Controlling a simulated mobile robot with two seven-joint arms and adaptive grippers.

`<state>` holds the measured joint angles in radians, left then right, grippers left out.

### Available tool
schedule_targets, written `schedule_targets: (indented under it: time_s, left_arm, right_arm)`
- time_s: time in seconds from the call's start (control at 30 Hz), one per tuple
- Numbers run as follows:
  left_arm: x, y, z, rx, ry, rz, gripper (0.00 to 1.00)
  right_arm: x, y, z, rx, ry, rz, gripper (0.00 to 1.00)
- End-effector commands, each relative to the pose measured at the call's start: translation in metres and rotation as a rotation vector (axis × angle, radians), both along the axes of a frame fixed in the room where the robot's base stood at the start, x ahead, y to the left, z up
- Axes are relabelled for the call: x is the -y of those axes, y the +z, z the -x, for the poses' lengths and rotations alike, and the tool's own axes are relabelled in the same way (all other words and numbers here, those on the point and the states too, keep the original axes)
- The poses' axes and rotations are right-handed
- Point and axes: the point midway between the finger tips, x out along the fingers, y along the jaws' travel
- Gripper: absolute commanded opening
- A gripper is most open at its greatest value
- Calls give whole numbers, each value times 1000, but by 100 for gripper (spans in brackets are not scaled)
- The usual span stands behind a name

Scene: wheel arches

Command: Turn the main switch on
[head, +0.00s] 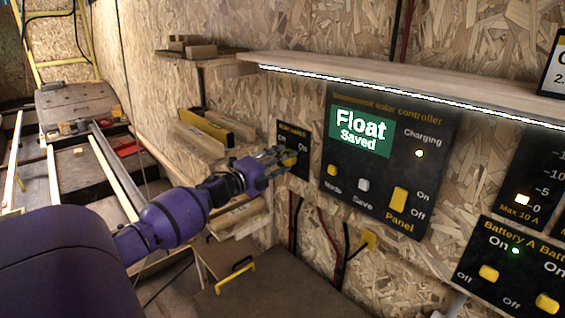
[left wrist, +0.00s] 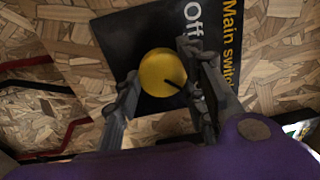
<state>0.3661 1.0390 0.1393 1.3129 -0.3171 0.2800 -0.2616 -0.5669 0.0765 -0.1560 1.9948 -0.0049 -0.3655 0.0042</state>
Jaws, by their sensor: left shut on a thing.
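The main switch is a black plate (head: 304,169) on the chipboard wall with a round yellow knob (head: 288,159). In the left wrist view the knob (left wrist: 162,73) sits between my two fingers, with a dark pointer mark at its lower right. The words "Main switch" and "Off" show on the plate (left wrist: 165,28); the label to the right of the knob is partly hidden by a finger. My left gripper (head: 283,158) is at the knob, and in the left wrist view its fingers (left wrist: 158,82) are closed on it from both sides. My right gripper is not in view.
Right of the switch is a solar controller panel (head: 384,100) reading "Float Saved", then a battery panel (head: 500,268). A lit wooden shelf (head: 400,78) juts out above. Wooden ledges with a yellow level (head: 205,129) lie to the left; red and black cables hang below.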

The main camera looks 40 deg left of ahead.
Motion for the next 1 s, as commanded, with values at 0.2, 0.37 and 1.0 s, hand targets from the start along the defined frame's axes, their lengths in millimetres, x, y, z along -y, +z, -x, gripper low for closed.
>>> schedule_targets:
  time_s: [0.2,0.37,1.0]
  left_arm:
    - [3,-7,1,-9,-6,0,46]
    - [2,-5,1,-6,-4,0,55]
    - [-4,-8,63,-8,-1,2,55]
  right_arm:
    - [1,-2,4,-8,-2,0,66]
    - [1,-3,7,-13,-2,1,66]
    - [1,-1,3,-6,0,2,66]
